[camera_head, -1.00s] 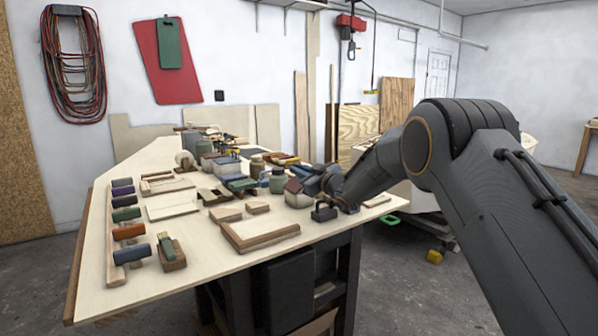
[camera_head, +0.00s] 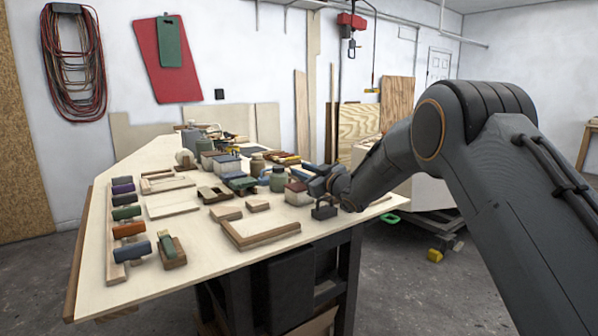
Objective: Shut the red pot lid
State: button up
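A small pot with a cream body (camera_head: 299,199) and a dark red lid (camera_head: 297,186) stands near the right edge of the workbench. The lid appears to lie over the top of the body; at this size I cannot tell whether it is fully shut. My gripper (camera_head: 318,184) is just right of the pot, close to the lid, at the end of my arm reaching in from the right. Its fingers are small and dark, partly merged with things behind, so their opening and any contact with the lid cannot be made out.
A small black block with a handle (camera_head: 324,211) stands below my gripper. A green jar (camera_head: 277,180) is just left of the pot. Several coloured rollers (camera_head: 127,229) line the left edge. Bare bench top (camera_head: 215,255) shows at the front.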

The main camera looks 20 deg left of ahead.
jog(key=shift+v, duration=2.75)
jog(key=shift+f, duration=0.1)
